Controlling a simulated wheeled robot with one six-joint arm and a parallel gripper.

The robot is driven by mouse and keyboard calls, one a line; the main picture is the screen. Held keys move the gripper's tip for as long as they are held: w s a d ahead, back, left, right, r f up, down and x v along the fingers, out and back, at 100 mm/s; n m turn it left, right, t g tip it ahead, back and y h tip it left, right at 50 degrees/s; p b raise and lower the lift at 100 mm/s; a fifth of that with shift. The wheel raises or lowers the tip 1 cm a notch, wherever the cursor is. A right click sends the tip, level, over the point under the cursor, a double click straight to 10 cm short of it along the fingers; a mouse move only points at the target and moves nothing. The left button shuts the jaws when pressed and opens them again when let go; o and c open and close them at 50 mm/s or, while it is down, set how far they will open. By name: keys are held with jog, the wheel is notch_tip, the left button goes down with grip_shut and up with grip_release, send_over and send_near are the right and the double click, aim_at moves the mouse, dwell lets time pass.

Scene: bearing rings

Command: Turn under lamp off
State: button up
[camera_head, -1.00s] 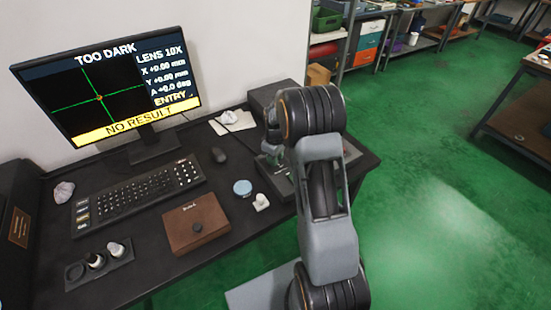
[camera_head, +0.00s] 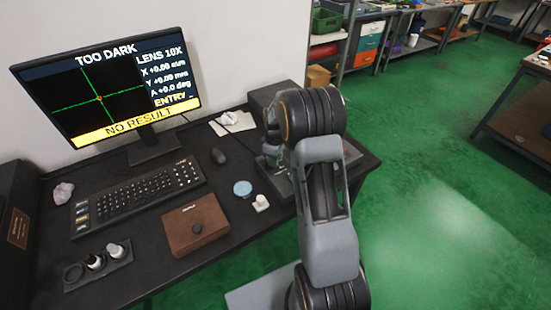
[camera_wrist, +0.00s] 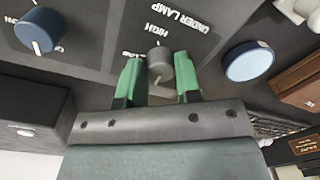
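In the wrist view the grey under-lamp knob (camera_wrist: 159,66) sits on a dark panel, beside upside-down lettering that reads UNDER LAMP and HIGH. In the head view my arm covers the gripper and the knob; part of the control box (camera_head: 277,179) shows beside the arm.
A second, blue-faced knob (camera_wrist: 37,36) is on the same panel. A round blue-topped object (camera_head: 242,188), a small white piece (camera_head: 261,203) and a brown box (camera_head: 195,225) are left of the control box. The monitor (camera_head: 106,83) reads TOO DARK and NO RESULT.

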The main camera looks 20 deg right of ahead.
jog(key=o, duration=0.4)
notch_tip(320, 180, up, 14)
jog(key=shift+w+d, duration=0.15)
dwell(0.4)
jog(key=shift+f, duration=0.1)
